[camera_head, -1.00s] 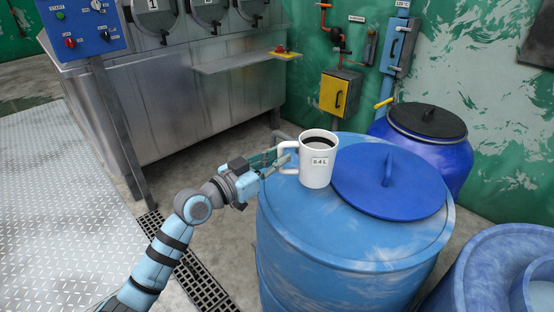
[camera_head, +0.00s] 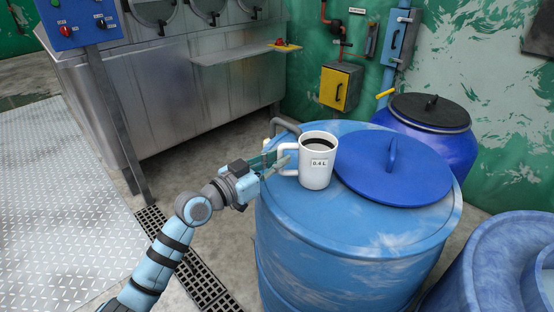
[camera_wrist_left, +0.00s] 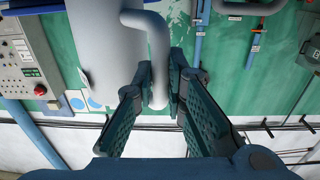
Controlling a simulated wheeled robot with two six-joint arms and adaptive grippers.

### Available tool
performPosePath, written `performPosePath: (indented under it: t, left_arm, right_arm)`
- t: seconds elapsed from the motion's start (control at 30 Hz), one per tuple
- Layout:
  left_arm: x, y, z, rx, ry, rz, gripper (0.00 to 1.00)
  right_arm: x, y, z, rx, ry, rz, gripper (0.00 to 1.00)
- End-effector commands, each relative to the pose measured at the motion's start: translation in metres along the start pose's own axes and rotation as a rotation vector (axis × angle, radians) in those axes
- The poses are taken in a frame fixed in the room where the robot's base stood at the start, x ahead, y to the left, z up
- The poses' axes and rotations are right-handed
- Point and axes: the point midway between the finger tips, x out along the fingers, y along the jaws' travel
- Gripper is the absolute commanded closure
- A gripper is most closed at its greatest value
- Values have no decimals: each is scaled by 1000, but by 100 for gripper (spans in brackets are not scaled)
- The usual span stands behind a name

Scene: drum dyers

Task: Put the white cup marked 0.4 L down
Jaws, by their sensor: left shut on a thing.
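The white cup (camera_head: 317,173) marked 0.4 L is upright at the top of a blue drum (camera_head: 330,235), with dark liquid inside. I cannot tell whether its base touches the drum top. My left gripper (camera_head: 282,163) is shut on the cup's handle, on the cup's left side. In the left wrist view, the cup (camera_wrist_left: 108,45) fills the upper left, and its handle (camera_wrist_left: 158,60) runs down between the two fingers (camera_wrist_left: 160,100). My right gripper is not in view.
A blue lid (camera_head: 393,175) with a raised handle lies on the drum, close to the cup's right. A grey bent pipe (camera_head: 286,124) rises behind the cup. A dark-lidded blue drum (camera_head: 430,140) stands behind. Bare drum top lies in front of the cup.

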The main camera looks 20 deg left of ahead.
Motion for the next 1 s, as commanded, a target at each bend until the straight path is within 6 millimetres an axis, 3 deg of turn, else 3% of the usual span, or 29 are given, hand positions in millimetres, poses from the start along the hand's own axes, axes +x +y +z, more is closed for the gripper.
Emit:
performPosePath:
  t: [0.27, 0.3, 0.43, 0.77, 1.0]
  left_arm:
    - [0, 0, 6, 0, 1, 0, 100]
    - [0, 0, 6, 0, 1, 0, 87]
    - [0, 0, 6, 0, 1, 0, 66]
    - [-3, 0, 6, 2, -1, -1, 65]
    - [-49, 0, 8, 8, -7, 1, 65]
  right_arm:
    - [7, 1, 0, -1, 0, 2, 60]
    - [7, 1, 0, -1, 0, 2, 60]
    - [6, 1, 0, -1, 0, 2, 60]
    - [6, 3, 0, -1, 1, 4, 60]
    - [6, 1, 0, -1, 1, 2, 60]
